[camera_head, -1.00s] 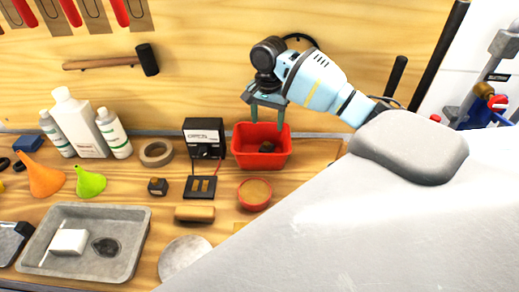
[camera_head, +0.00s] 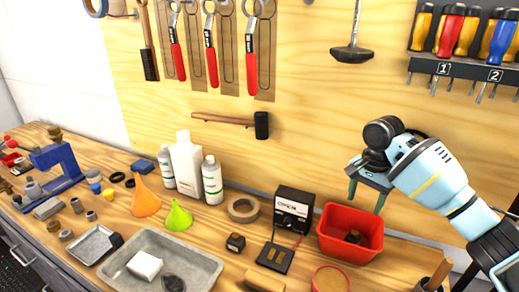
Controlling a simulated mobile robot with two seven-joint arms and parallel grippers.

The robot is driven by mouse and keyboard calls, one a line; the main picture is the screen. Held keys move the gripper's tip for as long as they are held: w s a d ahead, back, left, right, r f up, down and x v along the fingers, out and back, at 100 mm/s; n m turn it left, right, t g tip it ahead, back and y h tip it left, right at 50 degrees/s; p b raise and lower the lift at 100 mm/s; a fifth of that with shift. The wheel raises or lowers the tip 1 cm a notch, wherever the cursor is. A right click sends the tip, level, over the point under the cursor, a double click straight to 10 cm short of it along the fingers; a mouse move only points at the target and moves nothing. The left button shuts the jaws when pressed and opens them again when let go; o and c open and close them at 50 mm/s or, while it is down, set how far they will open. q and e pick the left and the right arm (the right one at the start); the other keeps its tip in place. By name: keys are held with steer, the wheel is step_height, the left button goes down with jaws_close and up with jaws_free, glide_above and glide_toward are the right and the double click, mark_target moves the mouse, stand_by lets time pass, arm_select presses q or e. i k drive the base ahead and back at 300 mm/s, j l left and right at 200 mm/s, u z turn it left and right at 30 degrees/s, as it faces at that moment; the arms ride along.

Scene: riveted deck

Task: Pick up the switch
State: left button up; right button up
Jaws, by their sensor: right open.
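I cannot tell for certain which thing is the switch. A small dark block with a brownish top (camera_head: 236,242) stands on the bench, left of a black meter box (camera_head: 293,208). Another small dark piece (camera_head: 353,237) lies inside the red bin (camera_head: 340,246). My right gripper (camera_head: 365,198) is open and empty, its fingers pointing down above the back of the red bin, apart from both pieces. My left gripper is not in view.
A flat black pad (camera_head: 275,258) is wired to the meter box. A tape roll (camera_head: 243,209), white bottles (camera_head: 187,165), funnels (camera_head: 178,218) and a grey metal tray (camera_head: 208,265) crowd the bench to the left. A wooden tool wall (camera_head: 300,130) rises behind.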

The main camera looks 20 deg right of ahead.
mark_target(236, 242)
steer(key=k+j, duration=0.55)
steer(key=j, duration=0.15)
steer(key=k+j, duration=0.6)
steer(key=j, duration=0.15)
